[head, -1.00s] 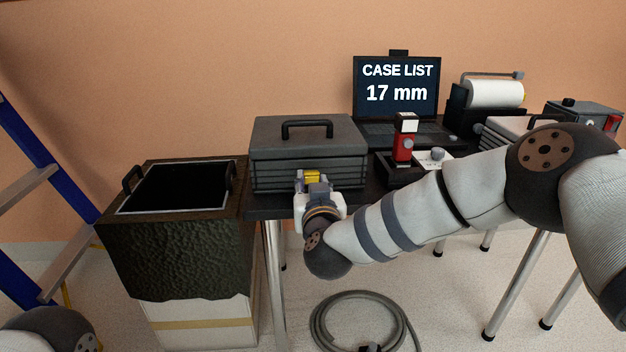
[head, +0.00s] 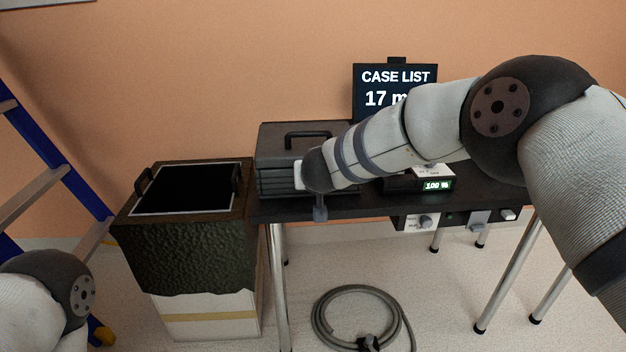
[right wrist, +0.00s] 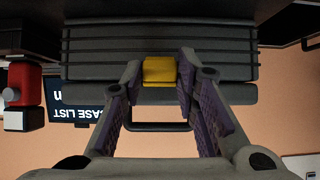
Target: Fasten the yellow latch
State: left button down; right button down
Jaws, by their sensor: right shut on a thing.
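The yellow latch (right wrist: 159,71) is on the front of the dark grey ribbed case (head: 290,139). The case is closed and stands at the left end of the black table, its handle on top. My right gripper (right wrist: 160,68) has a finger on each side of the latch and is shut on it. The right wrist view is upside down. In the head view, my right wrist and forearm hide the latch and the fingers. My left gripper is out of view; only part of my left arm shows at the lower left.
A device showing 100 % (head: 436,186) sits on the table (head: 350,205). A coiled hose (head: 325,318) lies on the floor.

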dwell(0.4)
jog(key=c, duration=1.2)
grip_release()
jog(key=shift+c, duration=0.2)
jog(key=v, duration=1.2)
